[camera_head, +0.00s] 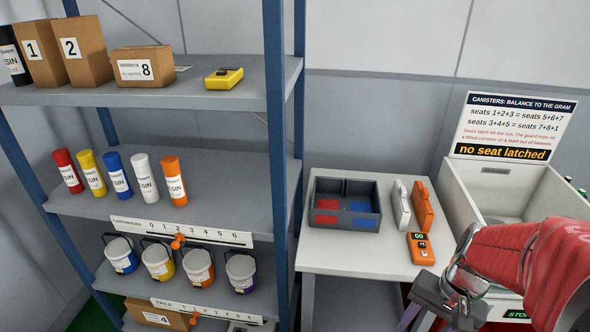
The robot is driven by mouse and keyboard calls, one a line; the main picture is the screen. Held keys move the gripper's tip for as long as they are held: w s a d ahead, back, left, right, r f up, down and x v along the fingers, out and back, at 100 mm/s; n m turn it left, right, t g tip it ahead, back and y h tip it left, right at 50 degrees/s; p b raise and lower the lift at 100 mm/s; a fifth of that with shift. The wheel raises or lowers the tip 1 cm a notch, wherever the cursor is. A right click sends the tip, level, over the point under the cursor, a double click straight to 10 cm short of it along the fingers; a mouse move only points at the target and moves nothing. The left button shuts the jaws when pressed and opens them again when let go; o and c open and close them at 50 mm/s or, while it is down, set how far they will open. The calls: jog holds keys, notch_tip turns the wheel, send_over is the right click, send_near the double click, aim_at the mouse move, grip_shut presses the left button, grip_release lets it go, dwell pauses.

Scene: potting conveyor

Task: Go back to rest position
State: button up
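My gripper (440,312) hangs at the lower right on my red arm, in front of the white table's right front corner. Its fingers point down and are partly cut off by the bottom edge, so I cannot tell whether they are open or shut or whether anything is between them. The white table (340,262) holds a dark grey tray (345,222) with red and blue parts, a white device (401,204), an orange device (422,206) and an orange handheld unit (420,248) with a lit display.
A blue-framed shelf (230,205) on the left holds boxes, a yellow device (224,78), coloured canisters and pails. A white bin (460,195) stands right of the table below a sign (512,128) reading "no seat latched". The table's front left is clear.

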jog(key=a+r+n+t+h, duration=0.2)
jog(key=a+r+n+t, duration=0.3)
jog(key=a+r, duration=0.8)
notch_tip(320, 180, up, 2)
jog(key=n, duration=0.2)
jog(key=shift+n, duration=0.3)
jog(key=shift+c, duration=0.5)
